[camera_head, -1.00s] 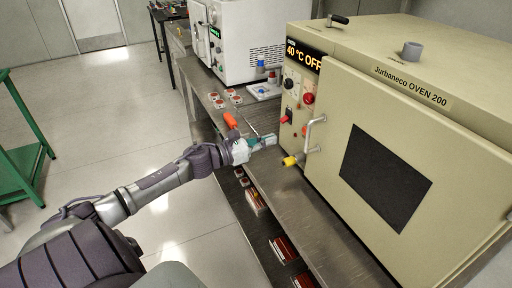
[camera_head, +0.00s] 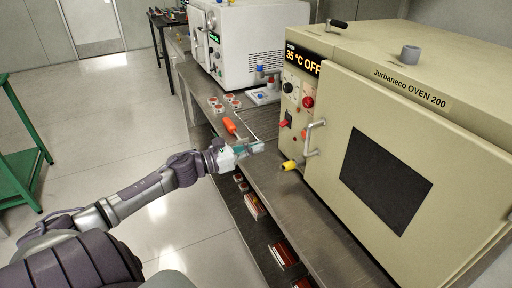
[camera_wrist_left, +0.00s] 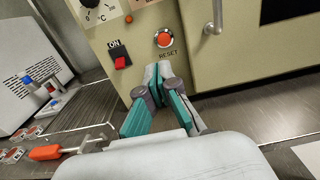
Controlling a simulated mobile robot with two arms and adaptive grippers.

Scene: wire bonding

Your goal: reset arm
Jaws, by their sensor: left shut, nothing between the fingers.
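My left gripper (camera_head: 256,147) is shut and empty in the head view, above the metal bench in front of the oven's control side. In the left wrist view its teal-padded fingers (camera_wrist_left: 154,76) meet at the tips, just below the oven's red RESET button (camera_wrist_left: 164,38) and right of the ON switch (camera_wrist_left: 122,60). The fingers look apart from the panel. The left arm (camera_head: 150,185) reaches in from the lower left. The beige oven (camera_head: 400,130) has a display (camera_head: 303,59) reading 35 °C OFF. My right gripper is not in view.
An orange-handled tool (camera_head: 230,126) lies on the metal bench (camera_head: 290,197) beside the gripper. Several small red-and-white pieces (camera_head: 225,102) lie further back. The oven's door handle (camera_head: 313,136) and a yellow knob (camera_head: 290,165) stick out close by. A white machine (camera_head: 250,45) stands behind.

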